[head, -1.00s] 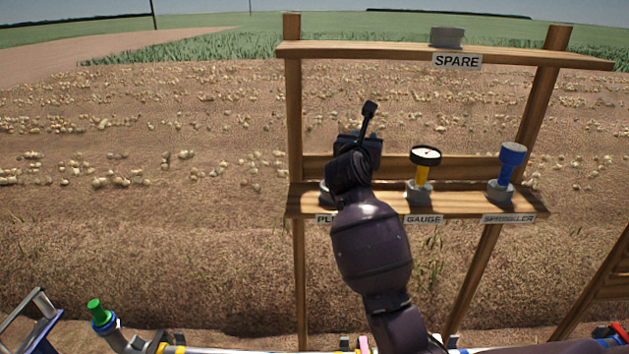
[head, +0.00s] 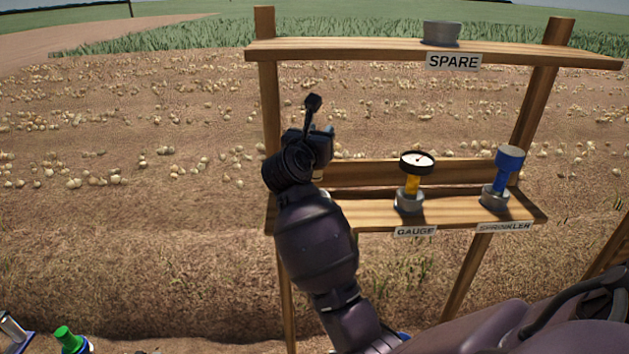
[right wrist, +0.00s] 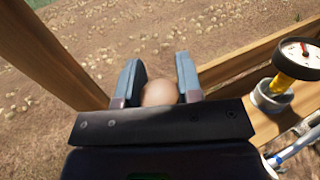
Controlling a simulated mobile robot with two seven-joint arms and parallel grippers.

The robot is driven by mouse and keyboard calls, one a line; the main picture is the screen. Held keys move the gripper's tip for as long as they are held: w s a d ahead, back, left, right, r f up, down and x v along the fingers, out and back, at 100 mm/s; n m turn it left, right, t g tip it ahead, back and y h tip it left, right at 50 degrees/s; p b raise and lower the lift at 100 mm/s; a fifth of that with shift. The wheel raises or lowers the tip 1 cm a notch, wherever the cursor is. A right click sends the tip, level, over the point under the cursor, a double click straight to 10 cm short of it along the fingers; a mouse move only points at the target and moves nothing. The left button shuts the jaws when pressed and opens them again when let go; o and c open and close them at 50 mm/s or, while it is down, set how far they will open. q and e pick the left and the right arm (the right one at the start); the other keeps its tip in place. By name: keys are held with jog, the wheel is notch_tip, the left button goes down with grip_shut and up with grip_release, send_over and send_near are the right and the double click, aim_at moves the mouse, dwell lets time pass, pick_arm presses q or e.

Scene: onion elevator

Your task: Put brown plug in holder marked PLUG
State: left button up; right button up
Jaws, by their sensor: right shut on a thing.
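My right gripper (right wrist: 160,88) is shut on a rounded brown plug (right wrist: 159,93), which shows between its two fingers in the right wrist view. In the head view my right gripper (head: 322,135) is at the left end of the lower shelf (head: 375,212), near the left post. My arm hides that end of the shelf, so the holder marked PLUG and its label are not visible now. I cannot tell whether the plug touches the holder. My left gripper is not in view.
On the lower shelf, a gauge (head: 417,163) stands in the GAUGE holder (head: 409,201) and a blue sprinkler (head: 509,160) in the SPRINKLER holder (head: 495,197). An empty-looking grey SPARE holder (head: 442,33) is on the upper shelf. A green-capped pipe (head: 68,338) is at lower left.

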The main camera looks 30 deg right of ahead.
notch_tip(320, 180, down, 8)
jog(key=shift+r, duration=0.25)
jog(key=shift+w+f+b, duration=0.1)
jog(key=shift+f+b, duration=0.25)
jog(key=shift+b, duration=0.1)
jog(key=o, duration=1)
jog(key=shift+c, duration=0.2)
